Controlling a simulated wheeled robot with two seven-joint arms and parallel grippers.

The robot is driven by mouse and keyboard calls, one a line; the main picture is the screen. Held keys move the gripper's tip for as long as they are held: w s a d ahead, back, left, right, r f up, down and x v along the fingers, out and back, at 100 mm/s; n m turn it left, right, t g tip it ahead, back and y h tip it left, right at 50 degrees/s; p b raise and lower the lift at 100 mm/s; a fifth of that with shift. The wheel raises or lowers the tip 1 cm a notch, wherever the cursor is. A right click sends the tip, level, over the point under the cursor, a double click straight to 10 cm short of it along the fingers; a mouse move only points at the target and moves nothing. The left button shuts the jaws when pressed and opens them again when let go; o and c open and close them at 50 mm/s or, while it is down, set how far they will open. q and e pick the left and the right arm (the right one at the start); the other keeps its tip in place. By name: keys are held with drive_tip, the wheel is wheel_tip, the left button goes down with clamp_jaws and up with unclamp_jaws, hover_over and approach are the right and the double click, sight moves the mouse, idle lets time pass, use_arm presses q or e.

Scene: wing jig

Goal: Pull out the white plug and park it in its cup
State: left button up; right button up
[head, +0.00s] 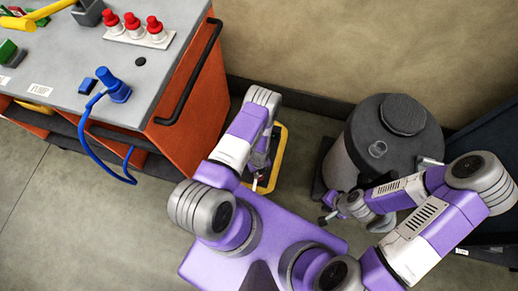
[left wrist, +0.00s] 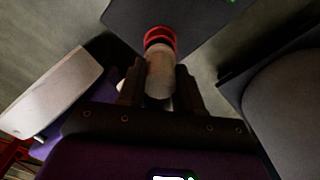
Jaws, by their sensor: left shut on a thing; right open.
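My left gripper (left wrist: 158,82) is shut on a whitish cylinder with a red end (left wrist: 160,62), which lies between its two dark fingers. I cannot tell if this is the white plug. In the head view the left gripper hangs low by the cart's right side, mostly hidden by its own arm. My right gripper (head: 330,207) is open beside the grey drum, with nothing seen in it. A blue plug (head: 116,88) with a blue cord stands upright on the cart.
The orange cart (head: 190,93) has a grey top and a black side handle (head: 192,75). A white strip (head: 138,37) carries three red-topped white pieces. A yellow-edged frame (head: 280,150) is on the floor beside my left arm. The grey drum (head: 347,168) stands at right.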

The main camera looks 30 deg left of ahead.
use_arm(q)
wheel_tip(320, 180, up, 9)
drive_tip(key=p, duration=0.3)
drive_tip(key=shift+f, duration=0.15)
drive_tip(key=shift+r+p, duration=0.9)
drive_tip(key=shift+r, duration=0.45)
